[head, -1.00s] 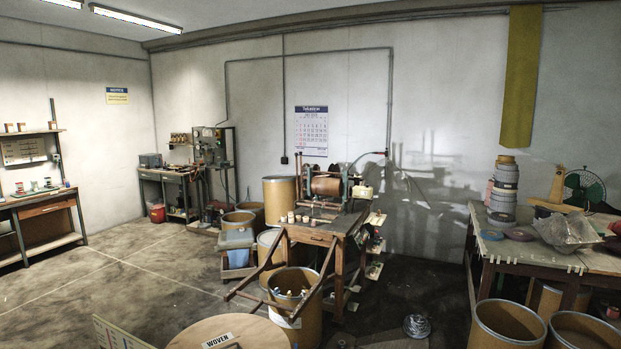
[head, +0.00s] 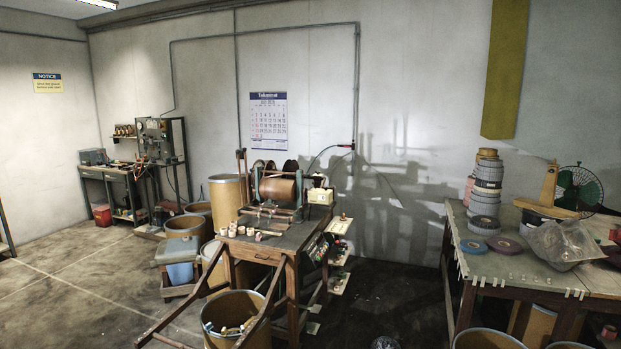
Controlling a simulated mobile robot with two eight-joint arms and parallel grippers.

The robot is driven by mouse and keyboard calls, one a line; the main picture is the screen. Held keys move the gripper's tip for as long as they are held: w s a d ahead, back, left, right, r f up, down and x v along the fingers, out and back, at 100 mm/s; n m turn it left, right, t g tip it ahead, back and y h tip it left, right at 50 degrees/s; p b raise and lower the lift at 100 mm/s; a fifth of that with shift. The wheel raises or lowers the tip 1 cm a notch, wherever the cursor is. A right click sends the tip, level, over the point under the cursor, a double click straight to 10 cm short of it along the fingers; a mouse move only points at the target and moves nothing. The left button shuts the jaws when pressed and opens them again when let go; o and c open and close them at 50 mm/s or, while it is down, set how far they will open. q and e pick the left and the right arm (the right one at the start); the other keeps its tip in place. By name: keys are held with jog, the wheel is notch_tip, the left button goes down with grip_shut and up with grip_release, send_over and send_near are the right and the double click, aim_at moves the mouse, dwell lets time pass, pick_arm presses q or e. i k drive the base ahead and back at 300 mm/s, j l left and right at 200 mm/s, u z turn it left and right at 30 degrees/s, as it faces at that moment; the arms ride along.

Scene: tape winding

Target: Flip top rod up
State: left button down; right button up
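The tape winding machine (head: 277,190) stands on a wooden bench (head: 262,250) in the middle of the head view, with a brown roll across it. Upright posts show at its left end (head: 241,170). The top rod is too small to tell apart from the other bars. Several small spools lie on the bench front, left of the machine. Neither of my grippers is in view.
A wooden frame (head: 170,328) slopes from the bench front to the floor around a drum (head: 236,310). Drums and a blue bin (head: 180,271) stand left. A cluttered table (head: 515,262) stands right. The dark floor between is mostly clear.

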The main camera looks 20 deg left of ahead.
aim_at(308, 176)
jog(key=i+u, duration=0.1)
jog(key=i, duration=0.7)
jog(key=i+l+u, duration=0.1)
jog(key=i, duration=0.7)
jog(key=i+u, duration=0.3)
jog(key=i, duration=1.3)
jog(key=i+j+z, duration=0.2)
jog(key=i, duration=0.2)
jog(key=i+z, duration=0.15)
jog(key=i, duration=0.3)
